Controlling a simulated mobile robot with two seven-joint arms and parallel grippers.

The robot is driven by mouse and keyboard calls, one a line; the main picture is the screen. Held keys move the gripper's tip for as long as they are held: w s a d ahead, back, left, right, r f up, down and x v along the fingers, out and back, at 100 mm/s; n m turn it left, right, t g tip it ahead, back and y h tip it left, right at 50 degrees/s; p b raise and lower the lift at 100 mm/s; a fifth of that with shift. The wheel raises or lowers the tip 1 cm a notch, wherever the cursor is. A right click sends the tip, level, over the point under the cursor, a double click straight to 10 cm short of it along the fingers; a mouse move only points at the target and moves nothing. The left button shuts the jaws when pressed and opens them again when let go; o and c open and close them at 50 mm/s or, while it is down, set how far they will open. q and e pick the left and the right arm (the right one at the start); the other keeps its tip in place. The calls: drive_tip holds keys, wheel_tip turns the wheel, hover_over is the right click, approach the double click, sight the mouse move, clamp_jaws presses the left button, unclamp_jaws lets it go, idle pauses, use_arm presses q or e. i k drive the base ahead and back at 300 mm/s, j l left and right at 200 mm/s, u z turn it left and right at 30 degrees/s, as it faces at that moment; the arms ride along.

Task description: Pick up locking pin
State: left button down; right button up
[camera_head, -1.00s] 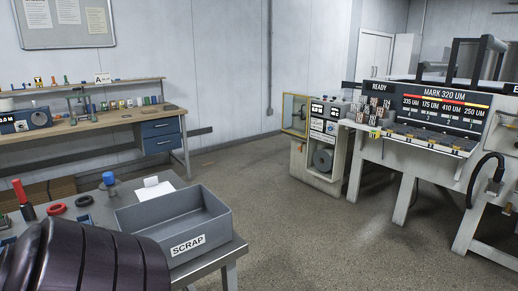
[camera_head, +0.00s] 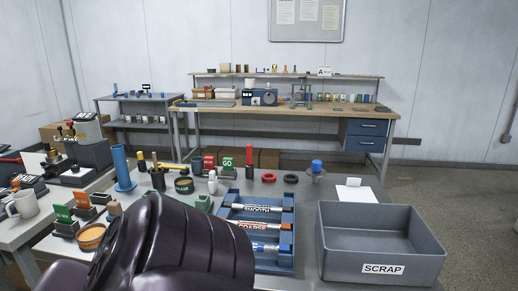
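I cannot make out which thing is the locking pin; the small items on the tables and shelves are too small to tell. A dark, ribbed part of my own body fills the lower left-centre and hides part of the near table. Neither of my grippers is in view. The near table (camera_head: 306,195) holds a blue tray (camera_head: 291,222) with several silver rods labelled with words such as SMOOTH and COARSE. A grey SCRAP bin (camera_head: 382,255) stands to its right and looks empty.
A wooden workbench (camera_head: 290,107) with a shelf of small parts stands along the back wall. A smaller grey shelf unit (camera_head: 135,108) is left of it. A blue cylinder (camera_head: 122,167) and a white mug (camera_head: 22,204) stand at left. Floor (camera_head: 470,180) at right is clear.

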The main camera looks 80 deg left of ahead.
sight(140, 155)
drive_tip(key=u, duration=3.4)
drive_tip(key=j+z, duration=0.1)
drive_tip(key=z, duration=0.35)
drive_tip(key=j+z, duration=0.1)
drive_tip(key=z, duration=0.35)
drive_tip(key=j+z, duration=0.35)
drive_tip(key=k+j+z, duration=0.15)
drive_tip(key=j+z, duration=0.15)
drive_tip(key=k+j+z, duration=0.1)
drive_tip(key=j, duration=0.2)
drive_tip(key=k+j+z, duration=0.1)
drive_tip(key=j, duration=0.25)
drive_tip(key=k+j+z, duration=0.15)
drive_tip(key=j, duration=0.15)
drive_tip(key=k+j, duration=0.2)
drive_tip(key=j, duration=0.2)
drive_tip(key=k+j, duration=0.15)
drive_tip(key=j, duration=0.2)
